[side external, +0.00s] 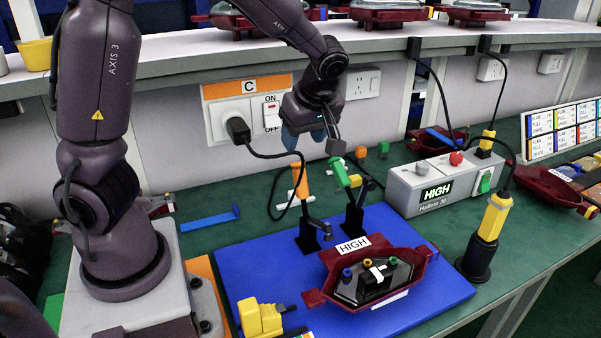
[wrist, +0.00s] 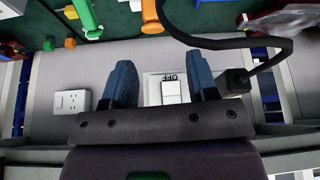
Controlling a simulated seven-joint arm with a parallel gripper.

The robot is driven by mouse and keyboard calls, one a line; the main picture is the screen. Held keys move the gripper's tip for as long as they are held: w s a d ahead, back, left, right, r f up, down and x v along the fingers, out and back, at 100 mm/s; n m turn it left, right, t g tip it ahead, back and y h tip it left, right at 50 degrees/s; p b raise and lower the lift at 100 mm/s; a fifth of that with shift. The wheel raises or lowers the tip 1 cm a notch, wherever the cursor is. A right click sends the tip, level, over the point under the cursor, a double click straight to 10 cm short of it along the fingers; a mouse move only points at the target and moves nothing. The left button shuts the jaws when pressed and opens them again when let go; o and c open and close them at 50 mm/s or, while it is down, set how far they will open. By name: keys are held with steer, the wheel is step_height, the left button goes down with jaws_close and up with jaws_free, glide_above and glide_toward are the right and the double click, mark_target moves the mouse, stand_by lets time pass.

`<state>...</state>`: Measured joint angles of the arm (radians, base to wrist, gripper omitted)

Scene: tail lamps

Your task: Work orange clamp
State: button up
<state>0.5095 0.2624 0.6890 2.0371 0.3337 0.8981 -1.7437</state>
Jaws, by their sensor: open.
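The orange clamp (side external: 299,180) stands at the back of the blue mat (side external: 250,264), its orange handle upright on a black base. In the wrist view its handle (wrist: 152,16) shows at the top edge, cut off by the frame. A green-handled clamp (side external: 341,174) stands just right of it and also shows in the wrist view (wrist: 88,18). My gripper (side external: 312,143) is above and behind the clamps, its blue fingers apart and nothing between them. In the wrist view the gripper (wrist: 161,68) faces the wall switch. A dark red tail lamp (side external: 320,298) sits on the mat in front.
A black cable (side external: 277,156) runs from the wall socket (side external: 222,120) and loops close to the orange handle. A grey box marked HIGH (side external: 410,187) stands right, near a yellow probe (side external: 494,215) in a black stand. A yellow clamp (side external: 259,317) lies at the mat's front left.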

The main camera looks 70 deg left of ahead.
mark_target(301, 169)
steer(key=shift+m, duration=0.7)
steer(key=x, duration=0.7)
steer(key=w+d+x, duration=0.1)
steer(key=x, duration=0.3)
steer(key=shift+a+f, duration=0.1)
steer(key=shift+f, duration=0.45)
jaws_close()
